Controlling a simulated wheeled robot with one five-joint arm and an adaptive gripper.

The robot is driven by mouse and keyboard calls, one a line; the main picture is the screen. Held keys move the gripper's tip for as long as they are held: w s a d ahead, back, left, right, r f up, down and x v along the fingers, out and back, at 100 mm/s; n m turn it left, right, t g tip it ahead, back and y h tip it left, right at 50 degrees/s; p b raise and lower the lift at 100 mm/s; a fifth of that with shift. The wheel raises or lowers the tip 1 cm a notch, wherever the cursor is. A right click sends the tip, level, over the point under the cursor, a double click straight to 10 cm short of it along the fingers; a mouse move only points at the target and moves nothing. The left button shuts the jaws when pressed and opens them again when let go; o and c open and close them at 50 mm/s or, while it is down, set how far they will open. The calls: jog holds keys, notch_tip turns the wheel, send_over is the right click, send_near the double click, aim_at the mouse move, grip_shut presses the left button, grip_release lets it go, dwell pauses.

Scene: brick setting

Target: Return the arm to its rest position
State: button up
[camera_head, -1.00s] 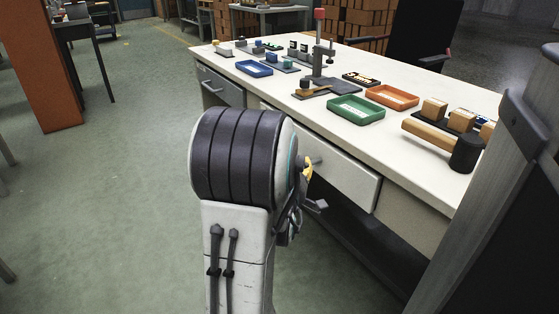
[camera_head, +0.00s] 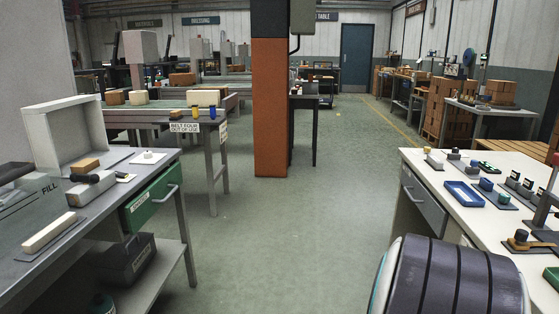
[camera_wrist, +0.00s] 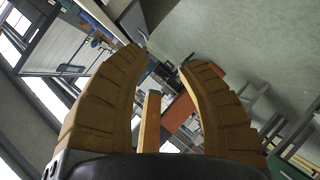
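My arm (camera_head: 447,278) shows in the head view as a rounded dark ribbed housing at the bottom right, beside the white-topped bench. My gripper (camera_wrist: 165,60) shows in the wrist view with its two tan ribbed fingers spread apart. A narrow tan upright piece stands between them, low in the picture; I cannot tell whether it is part of the gripper. No object is visibly clamped at the fingertips. The gripper is out of sight in the head view.
The white-topped bench (camera_head: 432,183) with a blue tray (camera_head: 463,194) is at right. A grey bench (camera_head: 70,247) with a green drawer (camera_head: 152,199) is at left. An orange column (camera_head: 270,110) stands ahead. Green floor (camera_head: 290,235) lies clear between the benches.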

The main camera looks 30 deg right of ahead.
jog(key=w+a+r+y+p, duration=0.3)
jog(key=a+r+p, duration=0.4)
jog(key=a, duration=0.3)
jog(key=w+a+r+y+p, duration=0.4)
jog(key=a+r+p, duration=0.3)
jog(key=a+r, duration=0.15)
jog(key=s+a+r+g+y+p, duration=0.1)
jog(key=s+a+r+y+p, duration=0.1)
jog(key=s+a+r+p, duration=0.3)
jog(key=s+a+r+g+y+p, duration=0.2)
jog(key=s+a+r+p, duration=0.4)
jog(key=a, duration=0.7)
notch_tip(320, 180, up, 2)
jog(key=p, duration=0.4)
jog(key=shift+r, duration=0.25)
jog(key=shift+w, duration=0.1)
